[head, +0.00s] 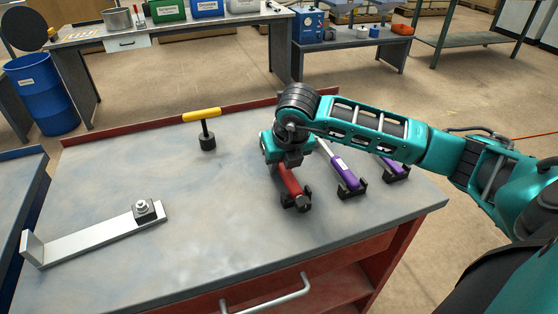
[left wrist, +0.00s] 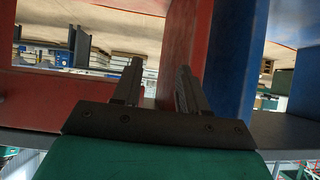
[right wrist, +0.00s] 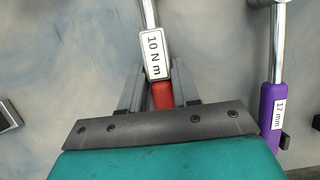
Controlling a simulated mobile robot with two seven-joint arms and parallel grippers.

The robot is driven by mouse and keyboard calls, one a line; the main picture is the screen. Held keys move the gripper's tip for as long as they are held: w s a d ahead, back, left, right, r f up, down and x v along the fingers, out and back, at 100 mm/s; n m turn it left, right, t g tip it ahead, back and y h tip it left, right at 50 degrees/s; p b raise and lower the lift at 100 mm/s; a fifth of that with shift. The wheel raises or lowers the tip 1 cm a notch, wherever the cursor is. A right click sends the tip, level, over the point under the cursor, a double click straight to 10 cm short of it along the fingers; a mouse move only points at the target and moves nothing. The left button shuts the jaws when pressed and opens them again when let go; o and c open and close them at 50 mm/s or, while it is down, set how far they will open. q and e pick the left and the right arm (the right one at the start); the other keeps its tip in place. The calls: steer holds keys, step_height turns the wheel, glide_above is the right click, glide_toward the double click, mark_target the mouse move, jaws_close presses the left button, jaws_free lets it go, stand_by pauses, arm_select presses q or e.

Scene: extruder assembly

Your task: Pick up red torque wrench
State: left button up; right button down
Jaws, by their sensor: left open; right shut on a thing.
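The red torque wrench (head: 291,183) lies in a black holder (head: 296,203) on the grey table, its red handle toward the front. My right gripper (head: 284,164) comes down over it and is shut on it. In the right wrist view my right gripper (right wrist: 158,88) has its fingers on both sides of the red torque wrench (right wrist: 162,96), just below its "10 N m" label. My left gripper (left wrist: 157,78) is open and empty in the left wrist view. It is not in the head view.
Two purple-handled wrenches (head: 347,174) (head: 393,167) rest in holders to the right. A yellow-handled black tool (head: 207,136) stands at the back. A metal bracket (head: 92,234) lies at the left. The table's front middle is clear.

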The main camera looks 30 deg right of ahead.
steer(key=shift+r, duration=0.2)
step_height(320, 180, up, 20)
steer(key=p, duration=0.1)
steer(key=shift+f, duration=0.15)
stand_by(0.4)
steer(key=c, duration=1.4)
jaws_free()
jaws_close()
